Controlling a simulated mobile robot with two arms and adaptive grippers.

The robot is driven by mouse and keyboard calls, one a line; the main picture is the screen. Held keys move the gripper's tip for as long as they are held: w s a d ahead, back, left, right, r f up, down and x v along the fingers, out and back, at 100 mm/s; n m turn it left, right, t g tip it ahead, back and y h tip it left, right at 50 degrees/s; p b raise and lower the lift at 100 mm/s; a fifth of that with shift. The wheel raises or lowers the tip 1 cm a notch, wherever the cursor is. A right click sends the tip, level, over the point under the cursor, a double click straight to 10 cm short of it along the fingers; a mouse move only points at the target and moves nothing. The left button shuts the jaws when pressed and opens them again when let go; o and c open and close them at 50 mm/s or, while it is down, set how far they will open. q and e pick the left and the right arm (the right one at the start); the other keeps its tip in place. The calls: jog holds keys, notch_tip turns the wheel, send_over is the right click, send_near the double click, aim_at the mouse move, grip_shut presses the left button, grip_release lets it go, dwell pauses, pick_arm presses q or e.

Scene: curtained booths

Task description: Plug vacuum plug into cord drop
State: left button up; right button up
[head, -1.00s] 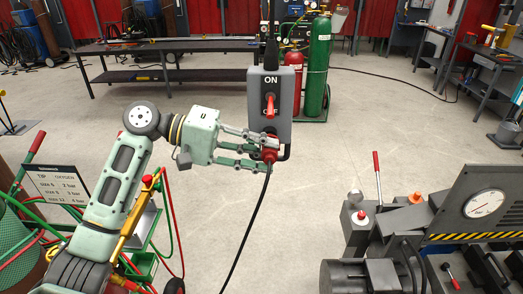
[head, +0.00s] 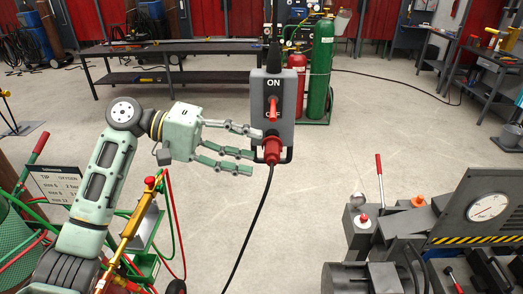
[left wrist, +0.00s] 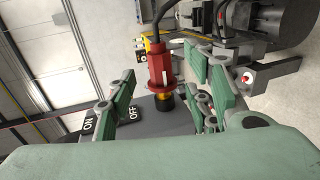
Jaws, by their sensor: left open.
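The cord drop (head: 286,95) is a grey hanging box with a red switch lever (head: 272,106) between ON and OFF. The red vacuum plug (head: 272,149) is at its lower end, with its black cord (head: 252,220) hanging down to the floor. In the left wrist view the plug (left wrist: 159,66) shows between the spread fingers, with a dark and yellow part at its box end; how deep it sits is unclear. My left gripper (head: 253,152) is open just left of the plug, apparently not holding it. My right gripper is out of view.
A dark workbench (head: 165,48) stands behind, with a green cylinder (head: 320,70) and a red one beside it. A machine with a gauge (head: 488,207) is at the lower right. A gas cart (head: 135,220) is at the lower left. Floor between them is clear.

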pick_arm(q)
jog(key=v, duration=0.8)
jog(key=shift+d+f, duration=0.1)
